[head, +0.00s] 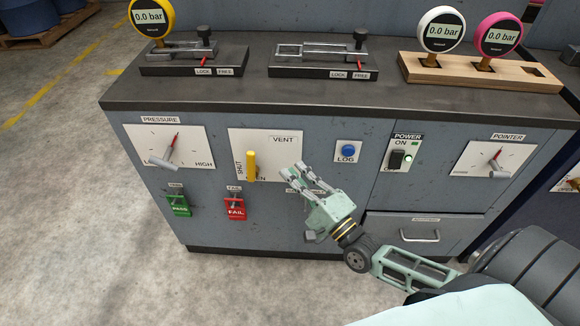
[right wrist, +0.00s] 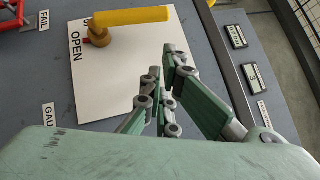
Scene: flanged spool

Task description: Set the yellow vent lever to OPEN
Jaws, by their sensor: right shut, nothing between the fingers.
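The yellow vent lever (head: 251,166) stands on the white vent panel (head: 265,145), its handle upright in the head view. In the right wrist view the yellow lever (right wrist: 130,19) has its hub close to the word OPEN, with the handle pointing away from that word. A small red tip (right wrist: 87,40) at the hub lies on the OPEN side. My right gripper (head: 290,170) is shut and empty, to the right of the lever and apart from it. Its fingers also show in the right wrist view (right wrist: 162,62), over the panel's edge. My left gripper is not in view.
A blue LOG button (head: 348,151) and a power switch (head: 397,160) are right of the panel. The pressure dial (head: 166,148) is left. A drawer handle (head: 420,236) sticks out at lower right.

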